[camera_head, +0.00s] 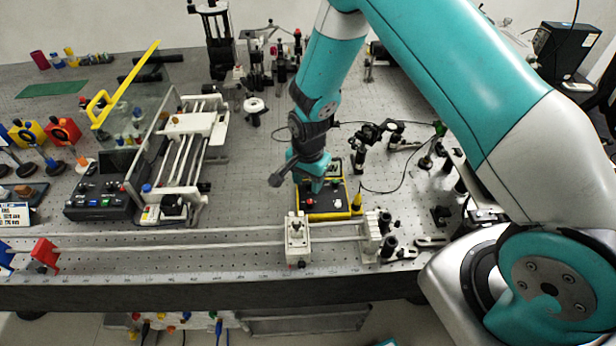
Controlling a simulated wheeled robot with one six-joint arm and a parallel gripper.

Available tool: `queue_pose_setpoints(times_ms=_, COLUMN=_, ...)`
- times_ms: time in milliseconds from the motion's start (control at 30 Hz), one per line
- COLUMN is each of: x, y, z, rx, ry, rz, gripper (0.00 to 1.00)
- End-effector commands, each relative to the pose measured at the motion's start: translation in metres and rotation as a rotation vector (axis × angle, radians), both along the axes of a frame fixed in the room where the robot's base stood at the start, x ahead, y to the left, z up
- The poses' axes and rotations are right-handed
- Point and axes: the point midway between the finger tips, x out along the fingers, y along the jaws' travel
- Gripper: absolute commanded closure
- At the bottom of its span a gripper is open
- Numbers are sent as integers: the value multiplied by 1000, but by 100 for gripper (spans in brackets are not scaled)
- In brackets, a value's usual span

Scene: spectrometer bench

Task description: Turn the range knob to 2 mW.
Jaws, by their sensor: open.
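A black instrument box with yellow edges (328,213) lies on the bench below my arm, near the front middle. It fits a power meter, but I cannot read its labels. A small red control (310,202) shows on its front part. I cannot pick out the range knob or its setting; my gripper may hide it. My gripper (316,186) points down over the back left part of the box and covers some of its face. It is open, with nothing seen between the fingers. I cannot tell whether it touches the box.
A white carriage (297,240) on rails stands just in front of the box. A yellow cone-shaped piece (357,202) is close at its right. Optical mounts (365,150) and a black cable are behind right. A grey-black console (103,192) stands at left.

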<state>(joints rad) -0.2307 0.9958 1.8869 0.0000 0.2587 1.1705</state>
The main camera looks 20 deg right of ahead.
Motion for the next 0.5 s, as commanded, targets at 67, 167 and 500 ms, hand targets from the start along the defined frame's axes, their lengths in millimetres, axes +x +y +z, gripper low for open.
queue_pose_setpoints(times_ms=67, x=0, y=0, z=-1, rx=0, ry=0, rz=0, gripper=55)
queue_pose_setpoints(times_ms=167, x=0, y=0, z=-2, rx=0, ry=0, rz=0, gripper=55)
queue_pose_setpoints(times_ms=500, x=0, y=0, z=-1, rx=0, ry=0, rz=0, gripper=100)
